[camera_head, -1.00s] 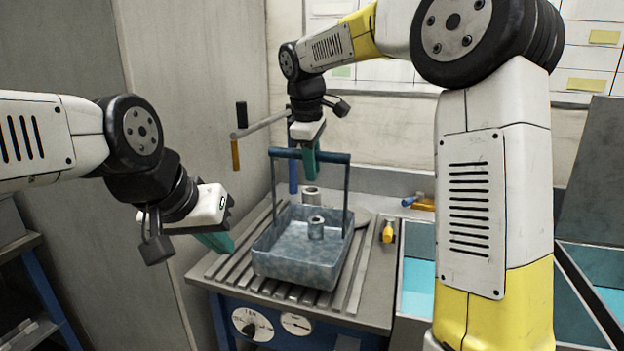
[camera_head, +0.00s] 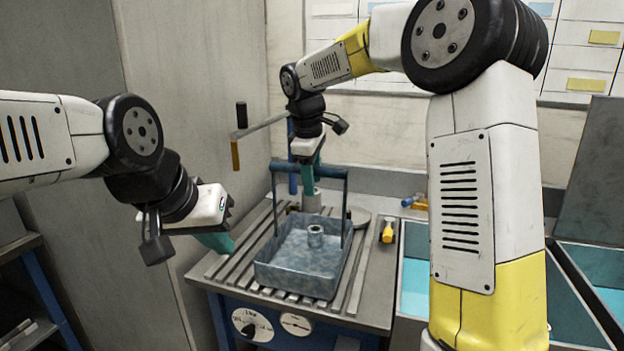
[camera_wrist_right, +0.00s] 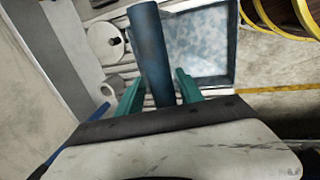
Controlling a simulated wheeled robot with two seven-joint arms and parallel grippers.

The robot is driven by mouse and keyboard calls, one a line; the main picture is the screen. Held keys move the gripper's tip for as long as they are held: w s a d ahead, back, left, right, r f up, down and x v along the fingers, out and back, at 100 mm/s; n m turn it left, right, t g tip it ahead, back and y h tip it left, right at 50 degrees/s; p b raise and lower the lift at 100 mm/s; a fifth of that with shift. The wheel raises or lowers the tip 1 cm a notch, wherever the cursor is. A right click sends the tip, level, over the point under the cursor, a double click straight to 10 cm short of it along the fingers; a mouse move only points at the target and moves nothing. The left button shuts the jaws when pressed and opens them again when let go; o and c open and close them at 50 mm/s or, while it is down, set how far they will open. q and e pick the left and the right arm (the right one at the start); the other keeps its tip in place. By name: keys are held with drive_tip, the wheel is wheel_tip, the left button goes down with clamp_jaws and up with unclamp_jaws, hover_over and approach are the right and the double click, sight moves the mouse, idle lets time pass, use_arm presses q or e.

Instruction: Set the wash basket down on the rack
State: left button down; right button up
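My right gripper (camera_head: 308,160) is at the handle's top bar. In the right wrist view the bar (camera_wrist_right: 150,45) runs between its two teal fingers (camera_wrist_right: 158,92), which close on it. My left gripper (camera_head: 215,243) is empty, left of the basket; its finger gap is not clear.
Blue-lined bins (camera_head: 415,275) are further right. A lever (camera_head: 262,126) sticks out at the back left.

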drive_tip(key=d+v, duration=0.1)
drive_tip(key=v, duration=1)
drive_tip(key=s+d+r+m, duration=0.1)
drive_tip(key=s+d+m, duration=0.25)
drive_tip(key=s, duration=0.25)
drive_tip(key=s+d+f+m+t+y, duration=0.1)
drive_tip(key=s+d+f+m, duration=0.4)
drive_tip(key=s, duration=0.4)
drive_tip(key=s+d+f+m+t+y, duration=0.2)
drive_tip(key=s+d+f+m, duration=0.2)
drive_tip(key=s, duration=0.5)
wheel_tip(320, 180, down, 2)
drive_tip(key=shift+s+d+f+m+t, duration=0.2)
drive_tip(key=shift+d+f+m+t, duration=0.15)
drive_tip(key=shift+m, duration=0.3)
drive_tip(key=shift+r, duration=0.15)
